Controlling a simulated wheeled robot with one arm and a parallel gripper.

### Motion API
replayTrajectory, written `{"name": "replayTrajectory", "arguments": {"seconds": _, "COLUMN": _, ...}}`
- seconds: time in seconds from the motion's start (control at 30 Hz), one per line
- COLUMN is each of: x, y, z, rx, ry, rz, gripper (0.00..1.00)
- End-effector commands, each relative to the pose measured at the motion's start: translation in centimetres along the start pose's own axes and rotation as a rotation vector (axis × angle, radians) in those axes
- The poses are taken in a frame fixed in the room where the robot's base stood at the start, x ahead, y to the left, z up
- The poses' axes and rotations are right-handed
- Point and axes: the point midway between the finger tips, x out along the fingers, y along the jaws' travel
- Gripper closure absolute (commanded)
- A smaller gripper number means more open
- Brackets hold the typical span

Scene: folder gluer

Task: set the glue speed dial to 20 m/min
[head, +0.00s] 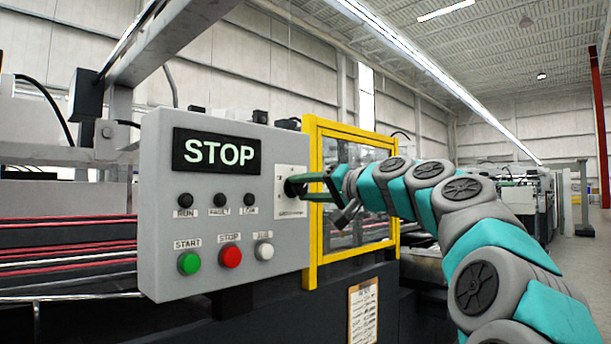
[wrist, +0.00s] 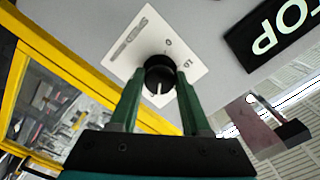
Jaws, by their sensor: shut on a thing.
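The glue speed dial (wrist: 158,78) is a round black knob with a white pointer line, on a white scale plate (wrist: 124,40) on the grey control panel. In the wrist view the pointer line runs toward the bottom of the picture.
The panel (head: 160,240) has a STOP display (head: 216,151), dark lamps, and green (head: 189,263), red (head: 230,256) and white (head: 265,251) buttons left of the dial. A yellow-framed guard (head: 312,230) stands close on the right, behind my wrist. A clipboard (head: 363,312) hangs below.

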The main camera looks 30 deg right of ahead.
Motion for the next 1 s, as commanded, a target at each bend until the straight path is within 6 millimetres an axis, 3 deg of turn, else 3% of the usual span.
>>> {"name": "replayTrajectory", "arguments": {"seconds": 0.3, "x": -0.08, "y": -0.27, "z": -0.18, "rx": 0.132, "ry": 0.002, "rz": -0.002, "gripper": 1.00}}
{"name": "replayTrajectory", "arguments": {"seconds": 0.87, "x": -0.06, "y": -0.04, "z": -0.12, "rx": 0.162, "ry": 0.004, "rz": -0.001, "gripper": 1.00}}
{"name": "replayTrajectory", "arguments": {"seconds": 0.9, "x": -0.06, "y": -0.04, "z": -0.13, "rx": 0.162, "ry": 0.004, "rz": -0.001, "gripper": 0.51}}
{"name": "replayTrajectory", "arguments": {"seconds": 1.0, "x": -0.05, "y": -0.03, "z": -0.11, "rx": 0.162, "ry": 0.004, "rz": -0.001, "gripper": 0.40}}
